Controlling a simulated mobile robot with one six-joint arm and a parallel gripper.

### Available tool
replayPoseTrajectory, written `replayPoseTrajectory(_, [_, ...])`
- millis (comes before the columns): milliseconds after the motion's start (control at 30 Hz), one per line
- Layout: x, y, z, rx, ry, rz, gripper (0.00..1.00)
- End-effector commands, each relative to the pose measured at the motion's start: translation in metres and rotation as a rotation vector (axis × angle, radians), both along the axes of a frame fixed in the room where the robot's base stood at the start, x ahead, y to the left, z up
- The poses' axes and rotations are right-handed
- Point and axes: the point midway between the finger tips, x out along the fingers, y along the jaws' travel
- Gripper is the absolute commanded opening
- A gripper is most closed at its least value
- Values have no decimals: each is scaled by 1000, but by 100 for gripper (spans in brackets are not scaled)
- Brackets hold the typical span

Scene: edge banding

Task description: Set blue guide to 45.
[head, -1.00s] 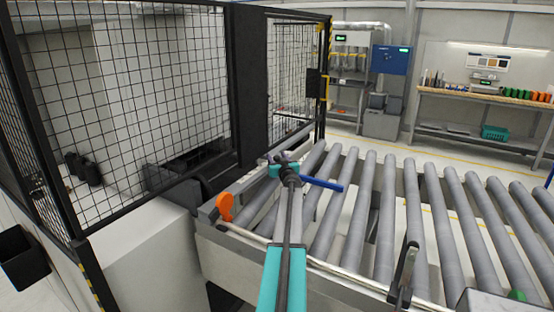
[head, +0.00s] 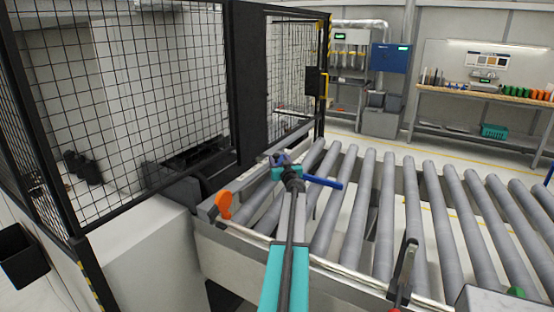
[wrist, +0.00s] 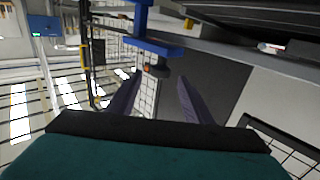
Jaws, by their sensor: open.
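The blue guide (head: 324,182) is a blue bar at the left end of the roller conveyor, reaching right over the rollers. Its left part is hidden behind my gripper in the head view. My gripper (head: 276,158) is beside the guide's left end. In the wrist view the blue guide (wrist: 152,47) shows as a blue bracket with a crossbar and a dark knob below it. My gripper (wrist: 158,85) is open there, its two dark fingers on either side of the knob's line, with nothing held. I cannot read any scale or the guide's setting.
An orange handle (head: 223,204) stands at the conveyor's near left corner. A black mesh fence (head: 130,100) rises on the left. A dark lever (head: 404,268) stands on the conveyor's front edge. The rollers (head: 440,215) on the right are clear.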

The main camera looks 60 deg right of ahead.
Motion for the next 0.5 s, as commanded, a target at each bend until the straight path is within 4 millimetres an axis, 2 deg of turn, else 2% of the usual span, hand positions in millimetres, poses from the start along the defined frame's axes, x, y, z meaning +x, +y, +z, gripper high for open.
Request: replayPoseTrajectory(500, [-32, 40, 0, 1, -2, 1, 46])
